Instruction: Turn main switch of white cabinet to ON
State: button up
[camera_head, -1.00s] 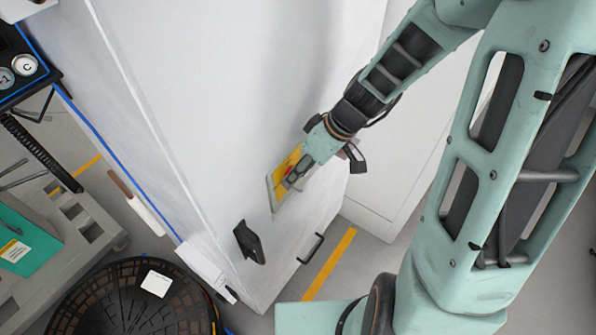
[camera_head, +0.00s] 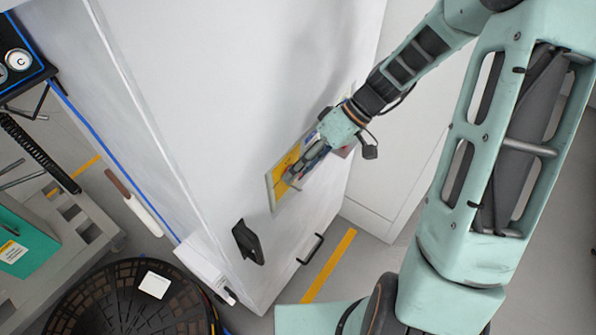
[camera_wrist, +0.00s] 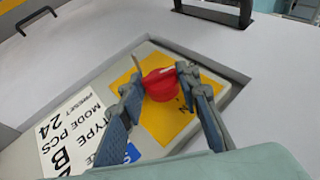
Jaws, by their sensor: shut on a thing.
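The white cabinet (camera_head: 235,95) fills the middle of the head view. A plate with a yellow field (camera_head: 283,170) is set on its face, and in the wrist view the red main switch knob (camera_wrist: 160,84) sits on the yellow square (camera_wrist: 168,122). My gripper (camera_head: 294,178) is at the plate. In the wrist view its two fingers (camera_wrist: 160,82) stand on either side of the red knob, shut on it at their tips. The switch's position marks are mostly hidden by the fingers and knob.
A black handle (camera_head: 249,243) and a thin black pull (camera_head: 311,249) are on the cabinet below the plate. A label with printed text (camera_wrist: 82,130) lies beside the yellow square. A round black reel (camera_head: 125,305) stands at the lower left.

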jog(key=g+y, duration=0.1)
jog(key=m+g+y+b, duration=0.1)
jog(key=shift+w+d+f+g+y, duration=0.15)
jog(key=shift+w+f+g+y, duration=0.05)
jog(key=shift+f+g+y, duration=0.15)
jog(key=shift+f+m+g+y+b, duration=0.3)
jog(key=shift+m+g+y+b, duration=0.2)
jog(key=shift+g+y+b, duration=0.7)
jog(key=y+b, duration=0.1)
jog(key=m+g+y+b, duration=0.1)
jog(key=shift+d+f+y, duration=0.1)
jog(key=shift+f+y, duration=0.1)
jog(key=shift+y, duration=0.15)
jog(key=shift+m+g+y+b, duration=0.5)
jog(key=shift+g+y+b, duration=0.25)
jog(key=shift+y+b, duration=0.25)
jog(key=shift+r, duration=0.1)
jog(key=o, duration=1.1)
jog(key=shift+o, duration=0.2)
jog(key=v, duration=0.8)
